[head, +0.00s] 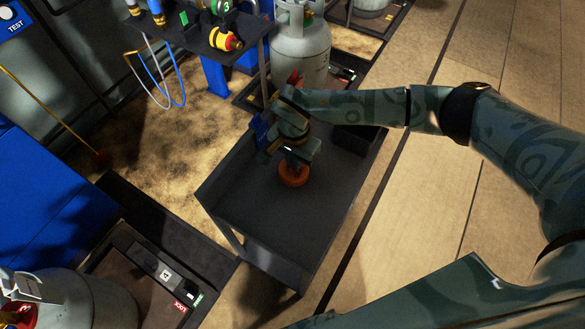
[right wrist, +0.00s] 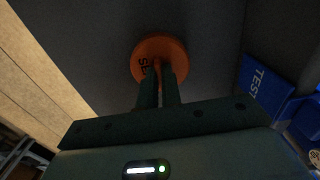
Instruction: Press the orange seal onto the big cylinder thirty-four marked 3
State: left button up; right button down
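The orange seal (head: 294,176) is a round disc at the dark grey cart top (head: 250,208). In the right wrist view the seal (right wrist: 160,50) shows dark letters, partly covered by the fingers. My right gripper (head: 296,158) points down over it. Its two fingers (right wrist: 160,85) are close together at the seal's middle and look shut on its small grip. I cannot tell whether the seal touches the cart. A big grey-white cylinder (head: 302,48) stands behind the cart; no number is readable on it. My left gripper is not in view.
A dark shelf (head: 225,45) holds several fittings and a green 3 tag (head: 227,7). Another cylinder (head: 75,300) stands lower left by a tag marked 4 (head: 166,274). A blue TEST box (right wrist: 262,85) and a black bin (head: 352,140) are on the cart. Floor at right is clear.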

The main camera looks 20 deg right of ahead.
jog(key=shift+r, duration=0.1)
pick_arm(q)
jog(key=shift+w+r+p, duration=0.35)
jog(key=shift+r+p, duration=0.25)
jog(key=shift+p, duration=0.15)
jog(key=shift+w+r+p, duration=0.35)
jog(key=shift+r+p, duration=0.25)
jog(key=shift+p, duration=0.1)
pick_arm(e)
jog(key=shift+r, duration=1.95)
